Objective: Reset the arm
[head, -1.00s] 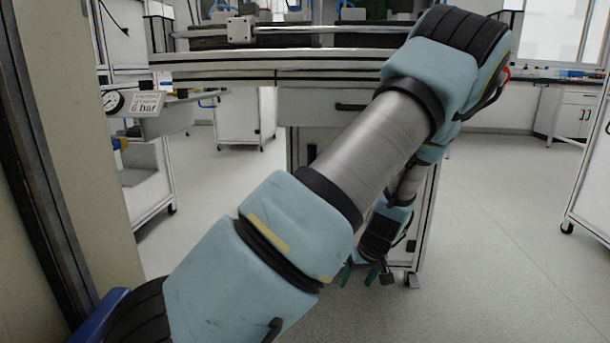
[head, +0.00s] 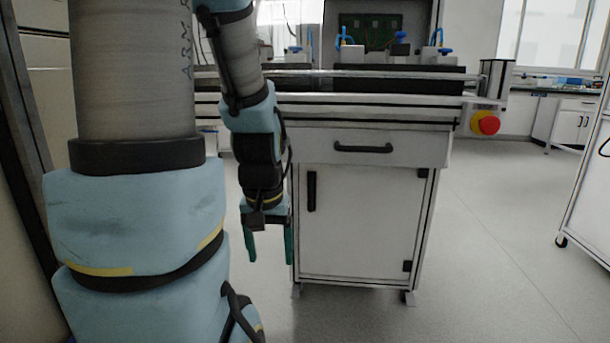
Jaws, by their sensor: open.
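My arm rises on the left of the head view, with its large links close to the camera. My gripper (head: 270,246) hangs from the far end of the arm, pointing down. Its two green fingers are apart and nothing is between them. It is in front of the left edge of the white workbench cabinet (head: 362,225), below the level of the bench top. Whether it touches the cabinet I cannot tell.
The workbench (head: 365,103) has a drawer with a dark handle (head: 363,149) and a red and yellow emergency button (head: 485,123) at its right end. Blue-topped fixtures (head: 345,45) stand on top. The floor (head: 490,235) on the right is clear.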

